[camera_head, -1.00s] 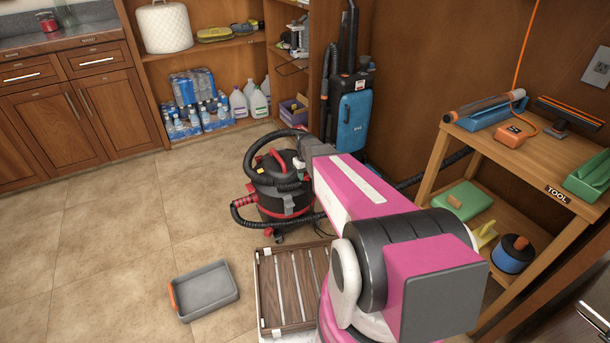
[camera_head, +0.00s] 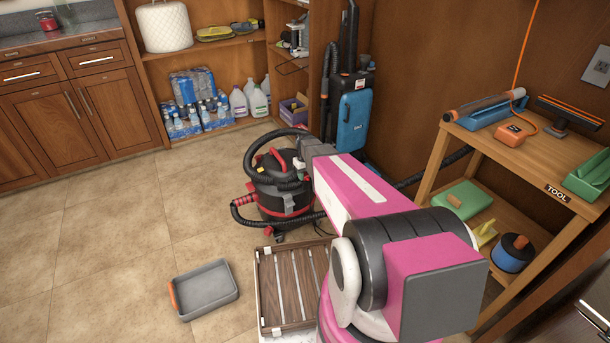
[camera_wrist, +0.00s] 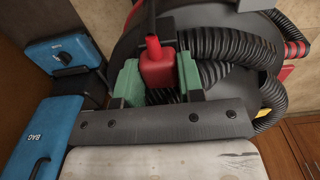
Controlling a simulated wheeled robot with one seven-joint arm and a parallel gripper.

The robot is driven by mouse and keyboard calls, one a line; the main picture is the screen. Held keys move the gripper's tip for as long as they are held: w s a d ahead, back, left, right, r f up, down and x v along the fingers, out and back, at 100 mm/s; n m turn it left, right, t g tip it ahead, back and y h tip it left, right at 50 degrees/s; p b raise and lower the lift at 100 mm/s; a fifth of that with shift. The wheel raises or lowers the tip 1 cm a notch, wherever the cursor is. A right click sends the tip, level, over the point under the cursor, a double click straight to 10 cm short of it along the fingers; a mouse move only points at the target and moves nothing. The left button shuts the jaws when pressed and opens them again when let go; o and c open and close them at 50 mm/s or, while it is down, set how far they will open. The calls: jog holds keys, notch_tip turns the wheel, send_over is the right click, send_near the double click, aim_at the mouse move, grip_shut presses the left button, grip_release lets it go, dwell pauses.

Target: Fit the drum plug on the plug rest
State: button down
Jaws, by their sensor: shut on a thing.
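A red plug with a dark stem (camera_wrist: 157,64) sits between the green pads of my gripper (camera_wrist: 158,78) in the wrist view. My gripper is shut on this plug, which I take as the drum plug. Right behind it is the dark drum vacuum (camera_wrist: 130,45) with its ribbed black hose (camera_wrist: 230,45). In the head view the red and black drum vacuum (camera_head: 285,208) stands on the floor, and my arm hides most of the gripper and plug. I cannot make out the plug rest, nor whether the plug touches the drum.
A blue upright machine (camera_head: 352,125) stands by the wall behind the vacuum. A wooden tool bench (camera_head: 515,165) is at the right. A slatted wooden platform (camera_head: 285,290) and a grey tray (camera_head: 207,287) lie in front. The floor at left is clear.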

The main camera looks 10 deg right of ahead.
jog(key=shift+f, duration=0.1)
jog(key=c, duration=0.7)
grip_release()
jog(key=shift+o, duration=0.2)
notch_tip(320, 180, up, 11)
notch_tip(320, 180, up, 10)
send_over(305, 174)
jog(key=shift+f, duration=0.1)
dwell(0.9)
jog(key=shift+s, duration=0.1)
